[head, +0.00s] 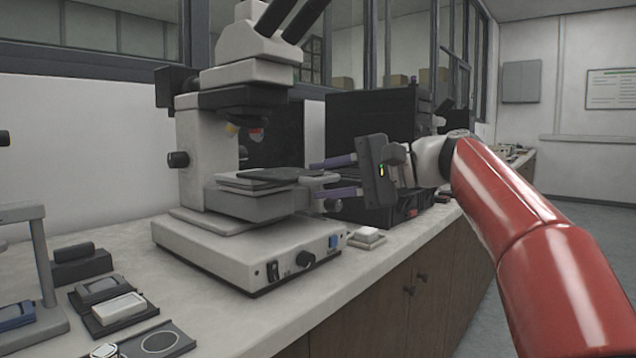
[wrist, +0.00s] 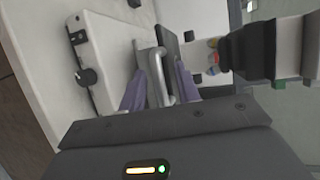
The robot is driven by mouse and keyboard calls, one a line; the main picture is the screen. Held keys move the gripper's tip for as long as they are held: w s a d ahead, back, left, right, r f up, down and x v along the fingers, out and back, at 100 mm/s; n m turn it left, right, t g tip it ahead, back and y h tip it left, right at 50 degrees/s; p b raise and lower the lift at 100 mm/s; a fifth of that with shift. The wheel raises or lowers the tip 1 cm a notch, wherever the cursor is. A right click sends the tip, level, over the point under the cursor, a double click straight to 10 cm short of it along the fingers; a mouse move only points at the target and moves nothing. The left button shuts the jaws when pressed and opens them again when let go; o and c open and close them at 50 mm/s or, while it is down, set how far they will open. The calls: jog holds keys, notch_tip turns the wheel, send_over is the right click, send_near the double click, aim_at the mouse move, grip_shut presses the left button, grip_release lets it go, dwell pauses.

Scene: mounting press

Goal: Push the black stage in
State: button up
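The black stage (head: 268,174) is a flat dark plate on the white microscope (head: 240,240), under its objectives. In the wrist view the black stage (wrist: 171,45) appears as a dark slab, seen nearly edge-on. A pale curved handle (wrist: 163,88) shows at its near side. My gripper (head: 322,178) is at the stage's right end, its two purple fingers spread apart, one above the other. In the wrist view the fingers of my gripper (wrist: 160,88) lie on either side of the handle, with gaps visible. I cannot tell whether either finger touches it.
The microscope's objectives (head: 246,131) hang above the stage. A black case (head: 375,130) stands behind my gripper. A small white block (head: 367,236) lies on the counter (head: 290,325) right of the microscope base. Small trays and a grey stand (head: 40,250) occupy the left.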

jog(key=shift+x, duration=0.95)
